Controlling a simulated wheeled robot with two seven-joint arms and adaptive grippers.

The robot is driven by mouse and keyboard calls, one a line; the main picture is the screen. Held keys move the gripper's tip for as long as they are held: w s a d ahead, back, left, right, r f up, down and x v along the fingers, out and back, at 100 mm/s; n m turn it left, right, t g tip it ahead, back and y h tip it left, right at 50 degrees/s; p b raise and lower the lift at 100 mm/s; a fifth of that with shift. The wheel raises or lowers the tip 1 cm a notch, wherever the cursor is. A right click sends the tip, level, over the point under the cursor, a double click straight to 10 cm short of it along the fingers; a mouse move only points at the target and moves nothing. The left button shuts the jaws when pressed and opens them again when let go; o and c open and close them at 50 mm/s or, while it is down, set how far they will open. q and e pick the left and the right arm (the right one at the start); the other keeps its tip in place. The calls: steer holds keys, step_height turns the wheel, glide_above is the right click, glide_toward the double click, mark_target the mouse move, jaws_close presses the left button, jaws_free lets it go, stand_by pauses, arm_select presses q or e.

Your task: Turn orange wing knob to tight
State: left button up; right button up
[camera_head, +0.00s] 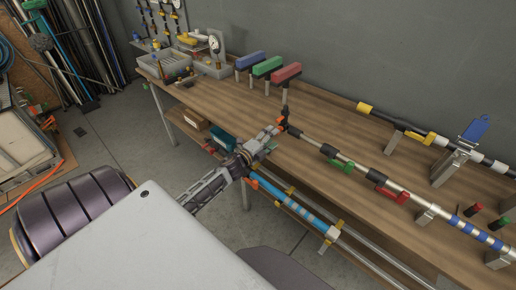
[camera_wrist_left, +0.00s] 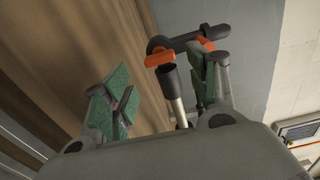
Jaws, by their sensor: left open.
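The orange wing knob (camera_head: 282,122) sits at a dark pipe fitting near the front edge of the wooden bench (camera_head: 330,170). In the left wrist view, orange parts of the wing knob (camera_wrist_left: 160,58) show on either side of a dark fitting, ahead of my fingers. My left gripper (camera_head: 268,139) reaches in from the left, just short of the knob. In the left wrist view my left gripper (camera_wrist_left: 165,88) is open, with green-padded fingers well apart. The right finger overlaps the fitting in the picture; I cannot tell whether it touches. My right gripper is not in view.
A pipe with a green lever (camera_head: 341,166) and a red lever (camera_head: 392,197) runs rightward from the fitting. Blue, green and red T-handles (camera_head: 286,73) stand behind it. A grey tray (camera_head: 165,68) is at the far left end. A blue pipe (camera_head: 285,202) runs below the bench front.

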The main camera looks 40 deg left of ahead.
arm_select(q)
steer(key=s, duration=0.8)
steer(key=shift+a, duration=0.3)
stand_by(0.5)
steer(key=shift+n, duration=0.3)
